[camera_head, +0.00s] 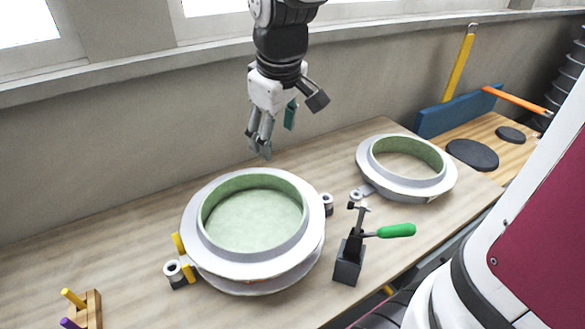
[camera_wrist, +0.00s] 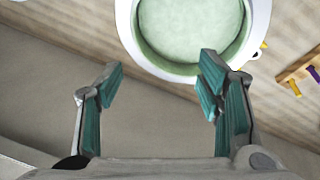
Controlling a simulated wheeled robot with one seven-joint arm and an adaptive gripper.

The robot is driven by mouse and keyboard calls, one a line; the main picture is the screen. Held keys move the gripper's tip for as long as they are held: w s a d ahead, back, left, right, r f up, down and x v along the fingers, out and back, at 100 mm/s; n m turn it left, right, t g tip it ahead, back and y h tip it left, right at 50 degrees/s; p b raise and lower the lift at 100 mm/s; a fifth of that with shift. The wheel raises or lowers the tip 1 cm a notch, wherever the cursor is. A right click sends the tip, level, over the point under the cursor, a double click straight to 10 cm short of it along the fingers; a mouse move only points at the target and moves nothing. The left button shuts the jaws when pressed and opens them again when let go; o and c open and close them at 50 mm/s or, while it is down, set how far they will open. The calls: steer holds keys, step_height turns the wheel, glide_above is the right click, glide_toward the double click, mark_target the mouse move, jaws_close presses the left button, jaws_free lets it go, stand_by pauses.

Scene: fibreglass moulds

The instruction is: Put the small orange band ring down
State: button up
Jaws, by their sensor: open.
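My gripper (camera_head: 288,125) is open and empty, raised above the back of the wooden table near the wall. In the wrist view its two teal-padded fingers (camera_wrist: 160,72) stand wide apart with nothing between them. I do not clearly see a small orange band ring in either view. A thin orange-red sliver (camera_head: 259,281) shows low at the front edge of the nearer round mould (camera_head: 208,255); I cannot tell what it is. That mould is grey-white with a pale green inside, and its rim also shows in the wrist view (camera_wrist: 128,30).
A second round mould (camera_head: 402,185) sits further right. A black toggle clamp with a green handle (camera_head: 396,230) stands in front between the moulds. A wooden peg rack (camera_head: 92,308) is at the front left.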

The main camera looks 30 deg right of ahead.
steer(key=s+a+r+m+t, duration=0.1)
steer(key=s+a+m, duration=0.1)
steer(key=s, duration=0.6)
steer(key=s+a+r+m, duration=0.1)
steer(key=s+a+m, duration=0.1)
steer(key=s, duration=0.6)
steer(key=shift+s+m+t+y, duration=0.3)
steer(key=shift+t+y, duration=0.1)
steer(key=shift+r, duration=0.1)
